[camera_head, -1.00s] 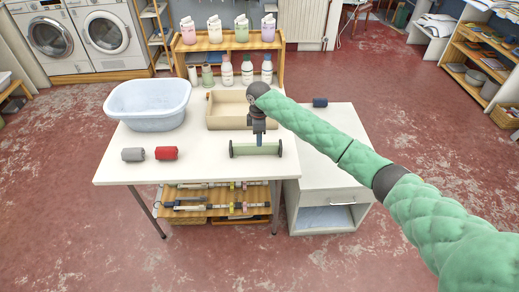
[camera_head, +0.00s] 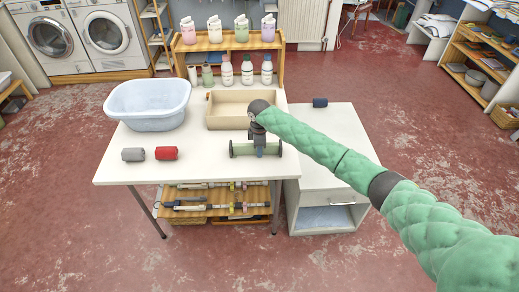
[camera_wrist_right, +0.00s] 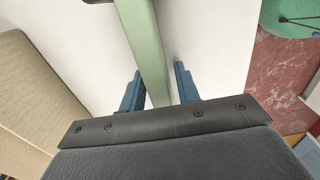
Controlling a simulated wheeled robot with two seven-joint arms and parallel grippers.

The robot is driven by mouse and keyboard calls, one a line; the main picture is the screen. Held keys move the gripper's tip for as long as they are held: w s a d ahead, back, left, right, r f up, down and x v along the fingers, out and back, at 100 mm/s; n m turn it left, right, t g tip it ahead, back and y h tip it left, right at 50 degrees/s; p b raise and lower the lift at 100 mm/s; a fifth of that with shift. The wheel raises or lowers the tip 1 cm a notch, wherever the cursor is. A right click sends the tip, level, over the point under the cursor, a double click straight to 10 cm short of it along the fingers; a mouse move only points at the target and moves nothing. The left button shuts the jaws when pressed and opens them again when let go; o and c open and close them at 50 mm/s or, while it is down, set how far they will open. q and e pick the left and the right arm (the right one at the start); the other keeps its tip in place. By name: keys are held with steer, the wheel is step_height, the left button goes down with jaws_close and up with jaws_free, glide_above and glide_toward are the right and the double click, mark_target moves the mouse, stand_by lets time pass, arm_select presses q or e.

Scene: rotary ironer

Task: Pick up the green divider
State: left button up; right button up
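The green divider (camera_head: 241,150) is a pale green bar with dark end plates, lying near the front right of the white table (camera_head: 213,175). My right gripper (camera_head: 260,153) is down at the bar, right of its middle in the head view. In the right wrist view, the green divider (camera_wrist_right: 147,35) runs between the two blue fingers of my right gripper (camera_wrist_right: 158,76). White tabletop shows between the bar and the fingers, so the gripper is open around it. My left gripper is not in view.
A beige tray (camera_head: 228,124) stands just behind the divider. A pale blue basin (camera_head: 148,107) is at the back left. A grey roll (camera_head: 133,154) and a red roll (camera_head: 166,153) lie at the front left. A dark blue roll (camera_head: 320,102) is on the side cabinet (camera_head: 335,172).

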jaws_close()
step_height(320, 180, up, 10)
steer(key=shift+r, duration=0.1)
stand_by(0.5)
step_height(320, 180, down, 7)
steer(key=shift+f, duration=0.1)
steer(key=shift+f, duration=0.15)
stand_by(0.5)
steer(key=shift+f, duration=1.15)
